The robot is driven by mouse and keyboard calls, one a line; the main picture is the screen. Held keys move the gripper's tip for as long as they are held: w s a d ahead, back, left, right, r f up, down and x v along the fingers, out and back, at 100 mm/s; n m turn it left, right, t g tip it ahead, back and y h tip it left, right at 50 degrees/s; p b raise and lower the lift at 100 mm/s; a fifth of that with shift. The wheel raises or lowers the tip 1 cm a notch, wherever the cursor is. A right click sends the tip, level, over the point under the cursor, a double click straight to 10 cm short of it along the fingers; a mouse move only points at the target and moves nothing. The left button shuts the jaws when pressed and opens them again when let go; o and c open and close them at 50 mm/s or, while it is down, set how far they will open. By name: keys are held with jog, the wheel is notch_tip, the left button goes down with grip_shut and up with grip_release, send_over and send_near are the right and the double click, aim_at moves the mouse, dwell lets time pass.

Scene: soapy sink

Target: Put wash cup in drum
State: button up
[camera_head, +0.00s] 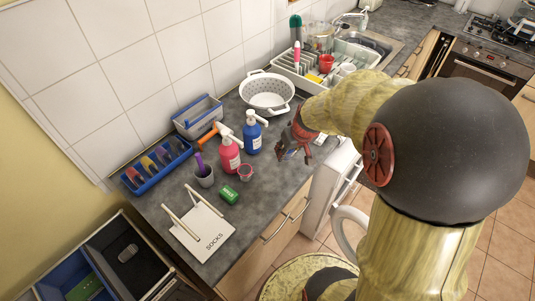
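A small pinkish-red cup (245,172), which looks like the wash cup, stands on the grey counter beside the red pump bottle. My gripper (292,154) is above the counter's front edge, right of the cup and apart from it. Its fingers look spread, with nothing visible between them. A white washing machine (325,188) is under the counter, partly hidden by my arm. Its round door (349,229) appears swung open. The inside of the drum is hidden from this view.
Near the cup are a red pump bottle (229,156), a blue pump bottle (252,134), a green block (228,195) and a grey holder (204,177) with a purple-handled tool. A white colander (267,93) and dish rack (316,84) stand further back.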

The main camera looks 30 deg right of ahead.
jog(key=w+f, duration=0.2)
jog(key=w, duration=0.1)
jog(key=w+a+f, duration=0.1)
jog(key=w+f, duration=0.4)
jog(key=w, duration=0.2)
jog(key=shift+a+f+b, duration=0.15)
jog(key=shift+f+b, duration=0.1)
jog(key=shift+b, duration=0.15)
jog(key=b+x, duration=0.1)
jog(key=x, duration=0.3)
jog(key=shift+s+a, duration=0.2)
jog(key=shift+f, duration=0.1)
jog(key=shift+f, duration=0.3)
jog(key=o, duration=0.8)
jog(key=shift+r, duration=0.1)
jog(key=shift+o, duration=0.2)
